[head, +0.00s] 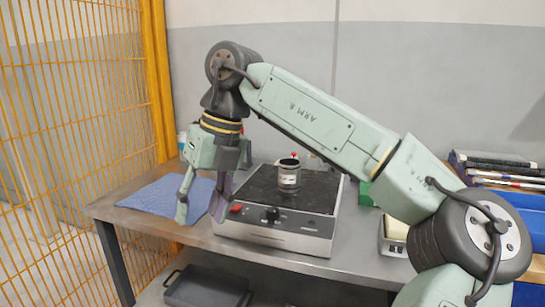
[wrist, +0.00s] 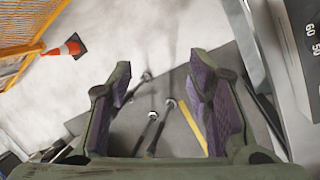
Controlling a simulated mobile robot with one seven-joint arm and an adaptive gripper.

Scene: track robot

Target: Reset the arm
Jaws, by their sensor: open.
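My arm is raised over a grey metal table (head: 345,250) and bends down at the wrist. My gripper (head: 200,213) hangs at the table's front edge, between a blue cloth and a hot plate. Its fingers point down, spread apart and empty. In the wrist view my gripper (wrist: 165,95) shows purple pads with a gap between them. Below it in that view are several dark tools with shiny round ends (wrist: 153,117) on a dark grey surface.
A blue cloth (head: 155,198) lies at left. A black tray (head: 208,290) sits below. A yellow mesh fence (head: 80,110) stands left. An orange cone (wrist: 66,48) is on the floor. A blue bin (head: 528,215) is at right.

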